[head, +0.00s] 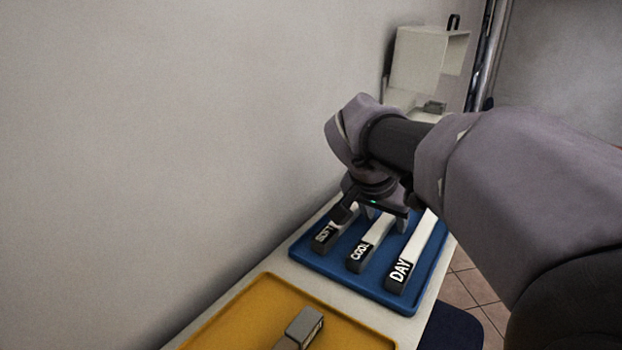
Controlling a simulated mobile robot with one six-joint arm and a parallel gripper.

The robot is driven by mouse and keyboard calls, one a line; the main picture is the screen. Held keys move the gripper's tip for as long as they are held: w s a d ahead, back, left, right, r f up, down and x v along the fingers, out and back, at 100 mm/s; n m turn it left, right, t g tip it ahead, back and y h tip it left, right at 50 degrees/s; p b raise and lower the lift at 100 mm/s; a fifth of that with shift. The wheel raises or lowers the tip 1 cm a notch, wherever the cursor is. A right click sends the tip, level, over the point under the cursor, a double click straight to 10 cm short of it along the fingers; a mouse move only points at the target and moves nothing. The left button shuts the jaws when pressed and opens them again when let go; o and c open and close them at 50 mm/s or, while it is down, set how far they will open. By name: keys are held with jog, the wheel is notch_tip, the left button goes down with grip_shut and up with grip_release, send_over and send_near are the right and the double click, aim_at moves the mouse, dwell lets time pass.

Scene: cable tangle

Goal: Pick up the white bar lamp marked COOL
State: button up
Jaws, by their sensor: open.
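The white bar lamp marked COOL (377,240) lies in the blue tray (330,268), its dark labelled end toward me. A bar marked SOFT (325,235) lies to its left and a white bar marked DAY (411,255) to its right. My gripper (384,217) is open and points down at the far part of the COOL lamp. Its fingertips appear on either side of that lamp, but I cannot tell their height above the tray. My gripper and wrist hide the lamp's far end and part of the SOFT bar.
A yellow tray (226,313) in front holds a grey block-ended object (304,325). Both trays are on a pale narrow table (247,283) along the wall. A white open box (425,58) stands at the back. Tiled floor (478,287) shows at right.

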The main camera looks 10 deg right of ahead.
jog(key=shift+a+r, duration=0.1)
jog(key=shift+a, duration=0.05)
jog(key=shift+c, duration=0.4)
jog(key=shift+s, duration=0.2)
jog(key=c, duration=0.4)
grip_shut()
jog(key=shift+r, duration=0.1)
